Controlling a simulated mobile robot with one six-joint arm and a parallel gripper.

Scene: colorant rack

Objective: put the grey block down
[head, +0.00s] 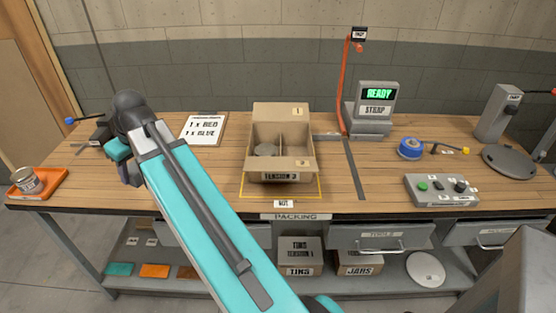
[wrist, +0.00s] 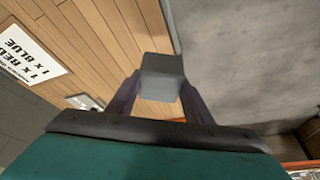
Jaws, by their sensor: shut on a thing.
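The grey block (wrist: 162,77) shows in the wrist view, held between the two dark fingers of my gripper (wrist: 160,88). My gripper is shut on it. Behind the block, that view shows the wooden bench top on the left and grey floor on the right, with the bench edge close by. I cannot tell the block's height above the bench. In the head view my arm reaches over the left part of the bench, and I cannot make out the block there.
An order sheet (head: 204,129) lies on the bench (head: 365,205). An open carton (head: 281,163) stands mid-bench, with a round grey thing inside. An orange tray (head: 55,188) with a tin (head: 27,180) is at the left end. A control box (head: 441,190) is at the right.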

